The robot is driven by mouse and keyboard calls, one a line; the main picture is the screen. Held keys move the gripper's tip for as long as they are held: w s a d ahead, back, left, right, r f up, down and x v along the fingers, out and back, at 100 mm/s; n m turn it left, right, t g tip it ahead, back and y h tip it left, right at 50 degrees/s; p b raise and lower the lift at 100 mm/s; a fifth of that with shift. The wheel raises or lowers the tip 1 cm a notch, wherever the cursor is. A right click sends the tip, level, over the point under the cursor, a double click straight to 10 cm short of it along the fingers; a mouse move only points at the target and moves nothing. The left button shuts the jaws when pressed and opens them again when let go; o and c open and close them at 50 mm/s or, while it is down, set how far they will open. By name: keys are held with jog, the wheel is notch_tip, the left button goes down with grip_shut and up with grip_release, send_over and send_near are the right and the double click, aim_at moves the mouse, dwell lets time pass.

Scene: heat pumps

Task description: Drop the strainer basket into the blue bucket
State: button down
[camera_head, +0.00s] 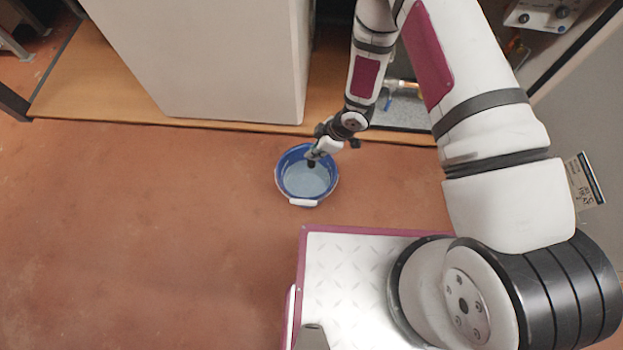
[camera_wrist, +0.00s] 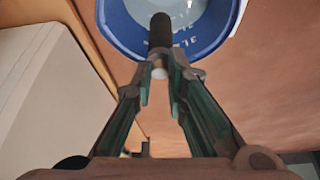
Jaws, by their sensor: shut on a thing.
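The blue bucket (camera_head: 307,203) stands on the reddish floor with its mouth up and a pale handle grip on its near side. It looks pale grey-blue inside, and its blue rim also shows at the top of the wrist view (camera_wrist: 196,47). My gripper (camera_head: 313,158) is over the far part of the bucket's mouth. In the wrist view my gripper (camera_wrist: 160,82) is shut on a dark cylindrical piece, the strainer basket (camera_wrist: 160,32), whose far end stands out over the bucket's opening. Its height above the rim is hard to tell.
A large white cabinet (camera_head: 215,60) stands on a wooden platform (camera_head: 85,85) behind the bucket. Pipes and a valve (camera_head: 390,98) are beside my arm. The floor (camera_head: 150,240) to the left is clear.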

jog(key=shift+a+f+b, duration=0.1)
jog(key=shift+f+b, duration=1.35)
jog(key=shift+f, duration=0.85)
jog(key=c, duration=1.5)
grip_release()
jog(key=shift+r, duration=0.15)
jog(key=v, duration=1.2)
jog(key=shift+w, duration=0.1)
